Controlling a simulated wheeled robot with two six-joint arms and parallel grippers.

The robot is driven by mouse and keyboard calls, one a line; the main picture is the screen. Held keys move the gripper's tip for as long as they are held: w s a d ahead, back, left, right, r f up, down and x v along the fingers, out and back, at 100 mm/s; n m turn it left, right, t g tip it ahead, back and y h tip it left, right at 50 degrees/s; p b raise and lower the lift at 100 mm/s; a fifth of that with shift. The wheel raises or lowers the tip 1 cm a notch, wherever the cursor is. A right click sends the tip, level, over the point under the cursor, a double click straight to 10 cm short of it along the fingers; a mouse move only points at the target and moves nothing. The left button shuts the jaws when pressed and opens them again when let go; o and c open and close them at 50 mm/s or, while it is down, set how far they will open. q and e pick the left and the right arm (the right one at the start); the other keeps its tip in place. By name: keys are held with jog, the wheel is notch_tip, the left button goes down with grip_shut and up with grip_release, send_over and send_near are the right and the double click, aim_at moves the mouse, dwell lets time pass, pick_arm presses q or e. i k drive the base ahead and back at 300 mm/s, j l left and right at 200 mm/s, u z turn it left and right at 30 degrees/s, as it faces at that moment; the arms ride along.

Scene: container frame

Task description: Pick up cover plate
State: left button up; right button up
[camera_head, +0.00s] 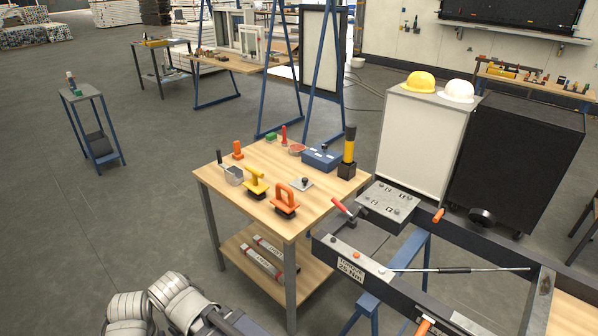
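A small flat grey metal plate with a dark knob (302,184) lies on the wooden workbench (260,213), between the orange-handled tool and the blue box. A larger grey plate with several bolts (392,199) sits on the corner of the dark frame (345,262). I cannot tell for certain which of the two is the cover plate. White and grey links of my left arm show at the bottom left, well short of the workbench. A dark part at their end, cut by the lower edge, may be my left gripper; its fingers do not show. My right gripper is not in view.
The workbench also holds a yellow-handled tool (255,184), an orange-handled tool (285,202), a blue box (322,157) and a black-and-yellow post (348,154). A red lever (342,208) rises beside the bolted plate. Cabinets with helmets stand behind.

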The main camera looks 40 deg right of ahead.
aim_at(301, 184)
jog(key=i+j+z, duration=0.1)
jog(key=i+z, duration=0.35)
jog(key=i+j+z, duration=0.2)
jog(key=z, duration=0.25)
jog(key=i+j+z, duration=0.25)
jog(key=z, duration=0.2)
jog(key=i+j+z, duration=0.2)
jog(key=j+z, duration=0.2)
jog(key=i+j+z, duration=0.15)
jog(key=j+z, duration=0.3)
jog(key=j, duration=0.15)
jog(key=j+z, duration=0.45)
jog(key=j, duration=0.15)
jog(key=j+z, duration=0.4)
jog(key=j, duration=0.25)
